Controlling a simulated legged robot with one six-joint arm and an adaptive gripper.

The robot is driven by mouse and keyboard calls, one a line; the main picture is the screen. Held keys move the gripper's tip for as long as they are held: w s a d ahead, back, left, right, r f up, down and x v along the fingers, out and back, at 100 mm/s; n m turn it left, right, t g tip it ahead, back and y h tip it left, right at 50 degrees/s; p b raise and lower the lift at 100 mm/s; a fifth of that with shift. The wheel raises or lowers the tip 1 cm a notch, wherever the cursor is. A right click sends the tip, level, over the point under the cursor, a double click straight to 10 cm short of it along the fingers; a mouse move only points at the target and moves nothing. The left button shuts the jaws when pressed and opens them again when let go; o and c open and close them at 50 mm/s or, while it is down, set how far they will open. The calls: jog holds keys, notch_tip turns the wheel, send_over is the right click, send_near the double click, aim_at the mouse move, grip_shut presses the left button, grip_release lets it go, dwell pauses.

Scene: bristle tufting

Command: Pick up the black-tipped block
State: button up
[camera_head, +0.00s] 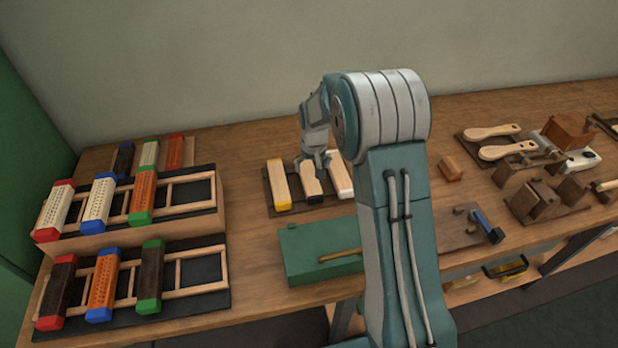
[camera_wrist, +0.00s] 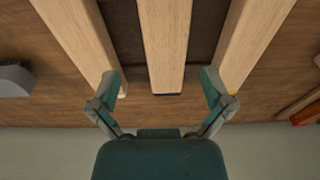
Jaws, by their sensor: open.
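The black-tipped block (camera_head: 312,184) is pale wood with a dark near end. It lies on a dark tray (camera_head: 269,197) between a yellow-tipped block (camera_head: 279,184) and a white-tipped block (camera_head: 341,178). My gripper (camera_head: 313,164) is over the black-tipped block and hides its far part. In the wrist view the black-tipped block (camera_wrist: 165,40) runs between the two spread fingers of my gripper (camera_wrist: 160,82), with a thin dark end showing. The jaws are open and empty. The yellow-tipped block (camera_wrist: 250,40) is beyond the right finger, the white-tipped block (camera_wrist: 75,35) beyond the left.
A green box (camera_head: 310,252) stands in front of the tray. Racks of colour-ended blocks (camera_head: 130,275) fill the left of the bench. Wooden tools and brushes (camera_head: 500,152) lie at the right. Dark gaps separate the three blocks.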

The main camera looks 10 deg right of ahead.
aim_at(309, 175)
jog(key=f, duration=0.1)
jog(key=w+f, duration=0.1)
jog(key=f, duration=0.3)
jog(key=shift+w+a+f, duration=0.1)
jog(key=shift+w+a, duration=0.1)
jog(key=shift+a, duration=0.2)
jog(key=c, duration=1.3)
